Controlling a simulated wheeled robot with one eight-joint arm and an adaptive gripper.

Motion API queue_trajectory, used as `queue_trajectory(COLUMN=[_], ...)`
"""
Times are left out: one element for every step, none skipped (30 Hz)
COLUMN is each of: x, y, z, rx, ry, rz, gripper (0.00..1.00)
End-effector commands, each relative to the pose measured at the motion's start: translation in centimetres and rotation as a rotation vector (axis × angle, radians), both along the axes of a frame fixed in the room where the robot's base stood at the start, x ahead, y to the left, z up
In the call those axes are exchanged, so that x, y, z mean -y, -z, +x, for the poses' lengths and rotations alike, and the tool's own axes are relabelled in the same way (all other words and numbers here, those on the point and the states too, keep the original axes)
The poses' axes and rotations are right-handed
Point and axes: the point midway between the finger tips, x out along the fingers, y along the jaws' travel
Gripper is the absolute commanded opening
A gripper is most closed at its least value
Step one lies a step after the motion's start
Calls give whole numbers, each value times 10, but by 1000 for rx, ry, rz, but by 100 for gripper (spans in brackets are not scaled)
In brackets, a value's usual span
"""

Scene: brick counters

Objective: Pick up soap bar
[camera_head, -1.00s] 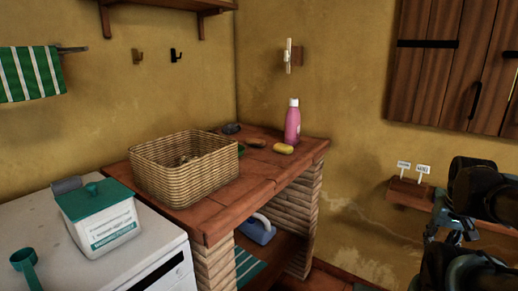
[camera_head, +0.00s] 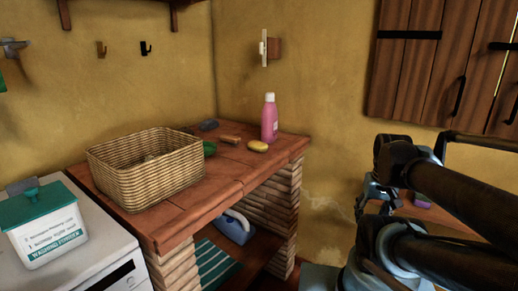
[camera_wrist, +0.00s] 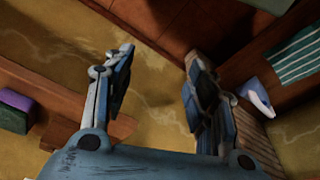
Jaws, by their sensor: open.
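The yellow soap bar (camera_head: 258,146) lies on the wooden top of the brick counter (camera_head: 228,178), near its right back part, just in front of a pink bottle (camera_head: 269,120). My gripper (camera_head: 368,200) is to the right of the counter in the head view, apart from the soap bar and partly hidden by my arm. In the wrist view my gripper (camera_wrist: 158,88) has its two fingers spread with nothing between them. The soap bar does not show in the wrist view.
A wicker basket (camera_head: 150,172) fills the counter's left part. A brush (camera_head: 230,139) and a green item (camera_head: 209,148) lie between basket and soap. A washing powder box (camera_head: 45,230) stands on the white machine (camera_head: 105,250). A blue container (camera_head: 233,227) sits on the shelf below.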

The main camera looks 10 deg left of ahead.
Motion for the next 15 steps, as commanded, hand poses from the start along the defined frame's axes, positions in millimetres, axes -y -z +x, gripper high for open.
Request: queue_trajectory(x=[-2, -3, -5, -8, -13, -20, -24, -29, -36, -41, -46, -54, -60, -67, -76], y=[-4, -9, -16, -23, -31, -42, -51, -61, -74, -83, -92, -104, -113, -122, -133], z=[1, 4, 10, 14, 20, 28, 34, 41, 51, 58, 65, 75, 82, 89, 99], rx=[-1, -2, -5, -7, -10, -14, -17, -21, -26, -30, -33, -37, -40, -43, -47], ry=[-12, -21, -38, -54, -73, -103, -124, -148, -179, -203, -227, -259, -282, -306, -336], rz=[-1, -2, -5, -6, -8, -11, -15, -18, -23, -26, -30, -35, -38, -42, -47], gripper=[70, 70, 70, 70, 70, 70, 70, 70, 70, 70, 70, 70, 70, 70, 70])
